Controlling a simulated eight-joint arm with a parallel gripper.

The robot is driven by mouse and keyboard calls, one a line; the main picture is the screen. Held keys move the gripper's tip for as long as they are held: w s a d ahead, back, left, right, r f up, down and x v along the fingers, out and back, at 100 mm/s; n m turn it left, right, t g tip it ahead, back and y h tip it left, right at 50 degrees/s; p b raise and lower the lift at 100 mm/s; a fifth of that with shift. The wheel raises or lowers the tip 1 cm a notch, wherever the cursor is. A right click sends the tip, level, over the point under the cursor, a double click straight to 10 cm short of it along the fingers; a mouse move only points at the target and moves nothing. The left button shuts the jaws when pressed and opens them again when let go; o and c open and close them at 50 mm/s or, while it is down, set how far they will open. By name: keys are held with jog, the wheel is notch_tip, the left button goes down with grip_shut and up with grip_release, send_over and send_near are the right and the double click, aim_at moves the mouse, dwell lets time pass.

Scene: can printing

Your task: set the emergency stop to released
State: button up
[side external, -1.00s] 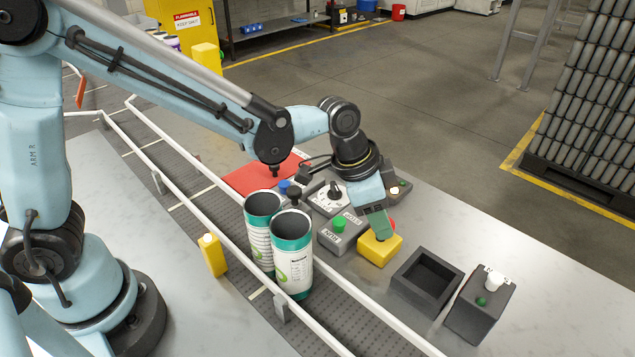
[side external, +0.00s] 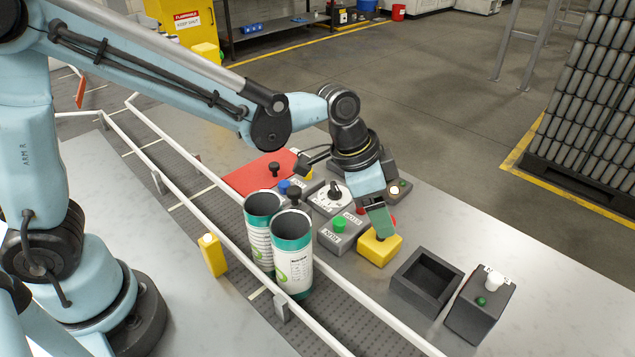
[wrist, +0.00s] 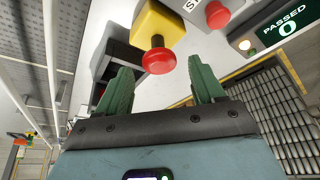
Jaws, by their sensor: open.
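The emergency stop is a yellow box (side external: 376,252) with a red mushroom button. In the wrist view the red button (wrist: 158,61) stands out from the yellow box (wrist: 157,27). My gripper (side external: 379,232) is over the box in the side view, its green fingers covering most of the button. In the wrist view my gripper (wrist: 160,66) is open, with one finger to each side of the button and a clear gap on both sides. I cannot tell whether the button is pressed in or out.
A grey panel with a green button (side external: 340,225) stands just left of the box. An empty black tray (side external: 427,281) and a dark box with a white knob (side external: 480,303) are to the right. Two printed cans (side external: 292,260) stand on the conveyor. A lit display (wrist: 283,30) reads PASSED 0.

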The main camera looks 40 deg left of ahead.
jog(key=v, duration=1.1)
jog(key=shift+r, duration=0.2)
jog(key=shift+s+a, duration=0.15)
jog(key=s+a+f+n+t+y, duration=0.1)
jog(key=s+a+f+n+t, duration=0.1)
jog(key=s+a+n, duration=0.2)
jog(key=s+a+f+n+t+y, duration=0.2)
jog(key=s+a+f+n, duration=0.1)
jog(key=a, duration=0.8)
jog(key=shift+s+a+n, duration=0.15)
jog(key=shift+s+n, duration=0.35)
jog(key=shift+n, duration=0.5)
